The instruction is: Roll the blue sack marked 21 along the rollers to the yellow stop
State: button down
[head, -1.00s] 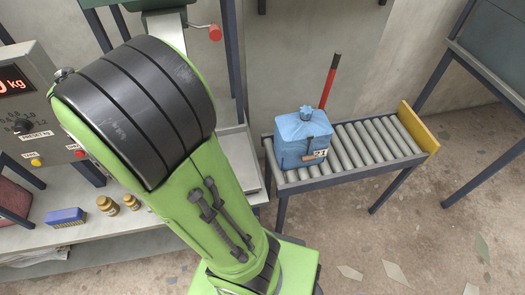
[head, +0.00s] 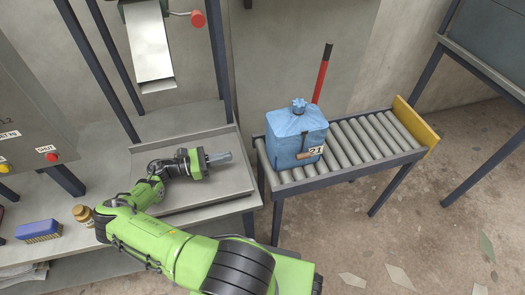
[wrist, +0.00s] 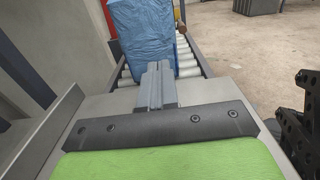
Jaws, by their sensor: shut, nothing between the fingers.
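The blue sack (head: 296,135) marked 21 stands upright on the near left end of the roller conveyor (head: 352,143). The yellow stop (head: 416,126) is a board across the conveyor's far right end, with bare rollers between it and the sack. My gripper (head: 222,158) is shut and empty over the metal tray, left of the sack and pointing toward it, with a gap between. In the wrist view my shut fingers (wrist: 157,82) point at the sack (wrist: 143,30), which stands on the rollers ahead. The stop is mostly hidden behind the sack there.
The metal tray (head: 213,187) lies beside the conveyor's left end. A chute (head: 150,50) with a red-knobbed lever (head: 197,18) hangs above it. A red-handled tool (head: 322,73) stands behind the sack. A blue brush (head: 38,231) and a brass weight (head: 83,214) lie at the left.

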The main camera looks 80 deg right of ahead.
aim_at(272, 147)
jog(key=b+x, duration=0.1)
jog(key=x, duration=1.2)
jog(key=shift+s, duration=0.15)
jog(key=shift+s+r, duration=0.1)
